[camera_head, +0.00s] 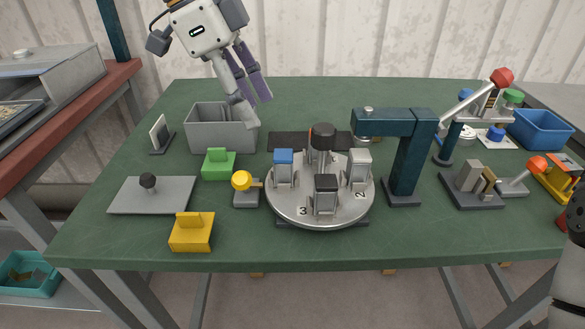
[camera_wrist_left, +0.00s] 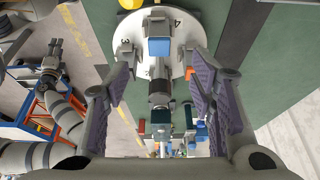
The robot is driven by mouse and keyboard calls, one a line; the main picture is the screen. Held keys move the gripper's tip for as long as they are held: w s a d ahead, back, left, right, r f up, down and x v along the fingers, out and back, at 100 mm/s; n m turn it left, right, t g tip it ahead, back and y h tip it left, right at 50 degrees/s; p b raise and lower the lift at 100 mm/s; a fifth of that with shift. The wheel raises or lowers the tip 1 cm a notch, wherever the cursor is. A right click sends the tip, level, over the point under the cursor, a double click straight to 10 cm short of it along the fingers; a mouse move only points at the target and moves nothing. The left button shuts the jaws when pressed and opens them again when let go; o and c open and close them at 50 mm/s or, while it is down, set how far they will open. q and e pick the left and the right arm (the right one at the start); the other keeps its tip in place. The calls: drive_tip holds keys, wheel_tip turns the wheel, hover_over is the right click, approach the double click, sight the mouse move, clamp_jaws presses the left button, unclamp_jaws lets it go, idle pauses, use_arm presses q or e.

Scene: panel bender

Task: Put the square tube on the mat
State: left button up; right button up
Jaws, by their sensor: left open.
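The likely mat is a flat dark rectangle (camera_head: 287,141) on the green table, partly hidden behind the turntable. I cannot pick out the square tube with certainty; the inside of the grey bin (camera_head: 221,136) is mostly hidden. My left gripper (camera_head: 254,108) is above and in front of the bin's right side in the picture, tilted down. In the left wrist view its purple-padded fingers (camera_wrist_left: 160,84) are wide apart, with nothing clearly held between them. My right arm shows at the left of that view, with its gripper (camera_wrist_left: 55,47) small and its jaws unclear.
A round turntable (camera_head: 290,208) with several clamps stands mid-table, beside a dark blue press (camera_head: 407,160). Green (camera_head: 218,165) and yellow (camera_head: 191,234) blocks and a grey plate (camera_head: 150,196) are at left. A blue bin (camera_head: 540,130) stands at the back right. The front strip is clear.

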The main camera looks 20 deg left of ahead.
sight(282, 154)
use_arm(q)
drive_tip(key=x, duration=1.1)
drive_tip(key=shift+d+r, duration=0.15)
drive_tip(key=shift+d, duration=0.15)
drive_tip(key=shift+c, duration=0.2)
clamp_jaws()
